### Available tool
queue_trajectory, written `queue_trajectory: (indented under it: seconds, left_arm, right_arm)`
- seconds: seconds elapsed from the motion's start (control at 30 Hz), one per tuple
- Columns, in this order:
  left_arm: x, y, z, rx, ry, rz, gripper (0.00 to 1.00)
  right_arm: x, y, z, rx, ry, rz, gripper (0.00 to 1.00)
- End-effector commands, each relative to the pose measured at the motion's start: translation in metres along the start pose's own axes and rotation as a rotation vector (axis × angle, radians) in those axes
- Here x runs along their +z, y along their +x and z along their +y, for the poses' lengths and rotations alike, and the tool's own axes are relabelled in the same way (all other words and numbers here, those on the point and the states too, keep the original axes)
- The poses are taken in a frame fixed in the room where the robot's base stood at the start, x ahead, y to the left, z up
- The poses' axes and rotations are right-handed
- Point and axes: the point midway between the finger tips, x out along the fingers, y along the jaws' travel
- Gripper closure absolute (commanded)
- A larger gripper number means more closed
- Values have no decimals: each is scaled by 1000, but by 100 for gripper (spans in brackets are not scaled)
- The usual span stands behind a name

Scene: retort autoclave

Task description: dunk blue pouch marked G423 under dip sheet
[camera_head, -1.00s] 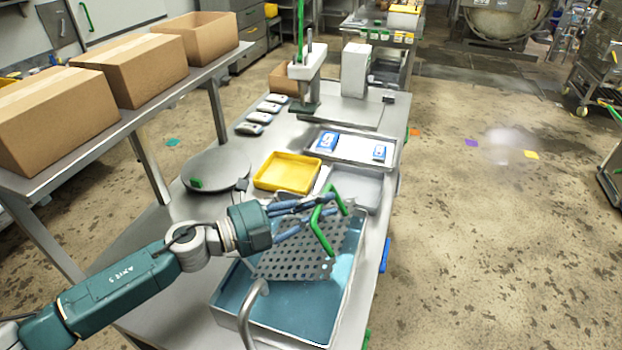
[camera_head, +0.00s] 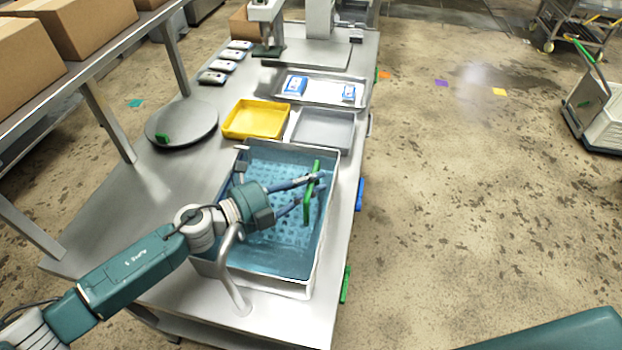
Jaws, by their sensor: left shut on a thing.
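The dip sheet (camera_head: 275,180), a perforated plate with a green handle (camera_head: 308,205), lies in the blue water of the sink tank (camera_head: 325,235) and looks submerged. My left gripper (camera_head: 317,184) is shut on the green handle above the tank. Two blue-and-white packs show on the metal tray behind: a larger one (camera_head: 295,85) and a smaller one (camera_head: 348,92). Their marks are too small to read, and I cannot make out a pouch marked G423. Anything under the sheet is hidden. My right gripper is out of view.
A yellow tray (camera_head: 256,119) and a grey tray (camera_head: 323,129) stand behind the tank. A curved tap (camera_head: 228,265) rises at its front left. A round plate (camera_head: 181,122) and several pale packs (camera_head: 212,77) sit further left. Cardboard boxes (camera_head: 85,22) stand on a shelf.

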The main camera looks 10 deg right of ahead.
Motion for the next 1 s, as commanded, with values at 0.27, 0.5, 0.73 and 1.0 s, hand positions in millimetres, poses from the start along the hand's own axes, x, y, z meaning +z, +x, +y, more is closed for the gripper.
queue_trajectory:
  seconds: [0.27,0.5,0.73,1.0]
  left_arm:
    - [1,-2,6,9,2,-5,100]
    - [1,-1,5,8,1,-4,63]
    - [0,-1,2,5,1,-1,63]
    - [7,-6,-39,2,9,2,63]
  right_arm:
    - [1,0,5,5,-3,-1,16]
    - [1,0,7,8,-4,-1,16]
    - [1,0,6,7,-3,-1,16]
    - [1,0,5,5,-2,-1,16]
